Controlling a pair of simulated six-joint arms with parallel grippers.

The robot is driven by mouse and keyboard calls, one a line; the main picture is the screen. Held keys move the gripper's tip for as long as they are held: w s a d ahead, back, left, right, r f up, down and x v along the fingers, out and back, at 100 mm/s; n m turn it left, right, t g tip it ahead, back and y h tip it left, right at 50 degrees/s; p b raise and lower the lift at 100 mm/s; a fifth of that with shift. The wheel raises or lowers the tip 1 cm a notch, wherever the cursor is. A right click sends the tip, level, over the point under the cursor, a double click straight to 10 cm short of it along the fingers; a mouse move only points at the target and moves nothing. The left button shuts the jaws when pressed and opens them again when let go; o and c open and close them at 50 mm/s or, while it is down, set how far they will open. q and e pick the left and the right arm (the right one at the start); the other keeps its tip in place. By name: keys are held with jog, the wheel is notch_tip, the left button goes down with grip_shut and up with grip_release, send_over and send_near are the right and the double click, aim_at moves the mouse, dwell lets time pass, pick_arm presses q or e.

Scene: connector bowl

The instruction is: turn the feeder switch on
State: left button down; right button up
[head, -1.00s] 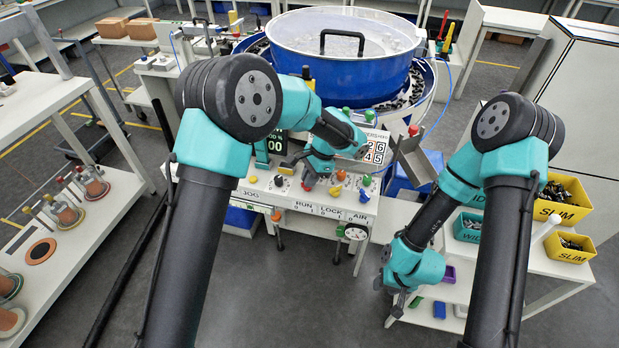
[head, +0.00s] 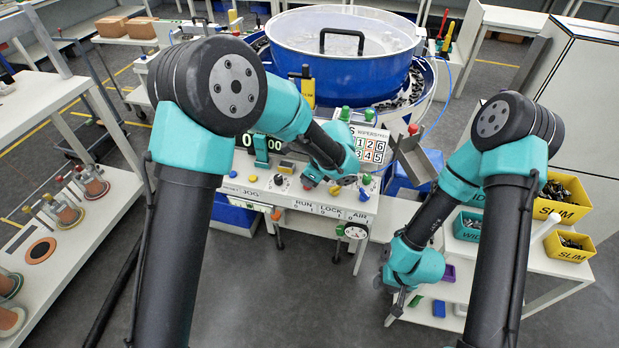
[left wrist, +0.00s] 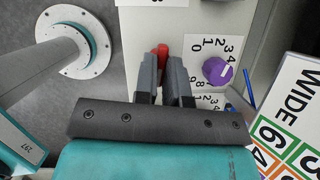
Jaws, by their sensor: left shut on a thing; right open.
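The control panel (head: 240,187) stands below the blue bowl feeder, with a row of knobs above labels reading JOG, RUN, LOCK and AIR. My left gripper (left wrist: 164,62) is low over the panel and shut on a red switch (left wrist: 162,50), whose tip shows between the fingers in the left wrist view. In the head view my left wrist partly hides this spot, and the switch's on or off position cannot be told. A purple knob (left wrist: 217,71) with a numbered dial sits to the right of the fingers. My right gripper (head: 398,300) is open and empty, away from the panel.
The blue bowl (head: 345,70) stands behind the panel. A metal chute (head: 416,160) and yellow SLIM bins (head: 562,200) are at the right. The floor in front is clear.

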pick_arm(q)
jog(key=m+t+h, duration=0.1)
jog(key=m, duration=0.2)
jog(key=shift+s+a+m, duration=0.1)
jog(key=shift+m, duration=0.2)
jog(key=shift+m+t+h, duration=0.5)
jog(key=shift+m, duration=1.3)
jog(key=c, duration=1.2)
grip_release()
jog(key=v, duration=1.7)
jog(key=shift+s+r, duration=0.15)
jog(key=shift+s, duration=0.05)
